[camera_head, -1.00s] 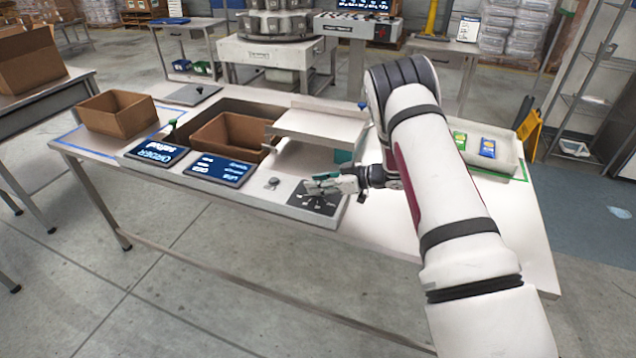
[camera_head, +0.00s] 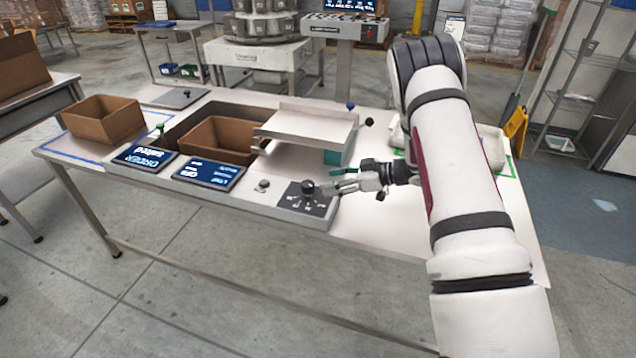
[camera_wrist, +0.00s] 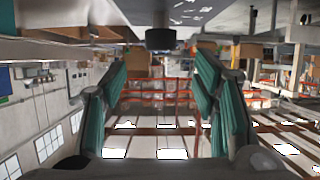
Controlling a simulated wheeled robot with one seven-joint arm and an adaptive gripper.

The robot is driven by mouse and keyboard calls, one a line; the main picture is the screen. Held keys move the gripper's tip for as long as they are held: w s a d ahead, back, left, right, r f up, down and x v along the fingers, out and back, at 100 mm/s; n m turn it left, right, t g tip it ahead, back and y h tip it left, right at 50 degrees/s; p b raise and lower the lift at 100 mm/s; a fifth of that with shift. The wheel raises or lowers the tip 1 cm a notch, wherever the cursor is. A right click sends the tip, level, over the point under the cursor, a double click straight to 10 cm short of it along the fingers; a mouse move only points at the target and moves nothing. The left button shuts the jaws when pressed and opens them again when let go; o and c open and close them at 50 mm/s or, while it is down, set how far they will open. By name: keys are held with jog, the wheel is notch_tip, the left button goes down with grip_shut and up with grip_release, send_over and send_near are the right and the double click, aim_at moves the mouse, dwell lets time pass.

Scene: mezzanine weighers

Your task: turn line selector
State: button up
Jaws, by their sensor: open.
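The line selector is a black knob (camera_head: 308,187) on a dark plate (camera_head: 303,204) with white marks, at the right end of the bench's front control strip. My gripper (camera_head: 330,181) is just right of the knob, its fingers pointing left toward it. In the wrist view the two teal-padded fingers (camera_wrist: 162,66) are spread with nothing between them. The knob (camera_wrist: 160,38) shows ahead of the tips, near the top middle, seemingly apart from them. The dark plate (camera_wrist: 180,12) is at the top edge. I cannot tell which mark the knob points at.
Two blue displays (camera_head: 209,172) and a small silver button (camera_head: 263,185) lie left of the plate. A raised weighing platform (camera_head: 308,123) stands behind my gripper, with a brown box (camera_head: 215,138) to its left. The bench's front right is clear apart from my arm.

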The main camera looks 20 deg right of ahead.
jog(key=shift+v, duration=1.65)
jog(key=shift+r, duration=0.1)
jog(key=w+d+r+m+t+h, duration=0.2)
jog(key=w+r+h, duration=0.15)
jog(key=r, duration=0.55)
jog(key=w+d+r+m+t+h, duration=0.1)
jog(key=w+d+r+t+h, duration=0.2)
jog(key=r, duration=0.5)
jog(key=s+r+m+h, duration=0.4)
jog(key=s+r+h, duration=0.2)
jog(key=r, duration=0.5)
jog(key=s+a+r+m+g+h, duration=0.1)
jog(key=s+a+r+m, duration=0.1)
jog(key=s, duration=0.5)
jog(key=s+a+r+m+g, duration=0.1)
jog(key=s+r+g, duration=0.1)
jog(key=s, duration=0.5)
jog(key=s+a+f+g, duration=0.1)
jog(key=s+a, duration=0.2)
jog(key=s, duration=0.4)
jog(key=s+a+f+g+y, duration=0.1)
jog(key=s+a, duration=0.3)
jog(key=s, duration=0.4)
jog(key=s+a+f+m+g+y, duration=0.1)
jog(key=s+a, duration=0.3)
jog(key=s, duration=0.4)
jog(key=shift+f+g, duration=0.7)
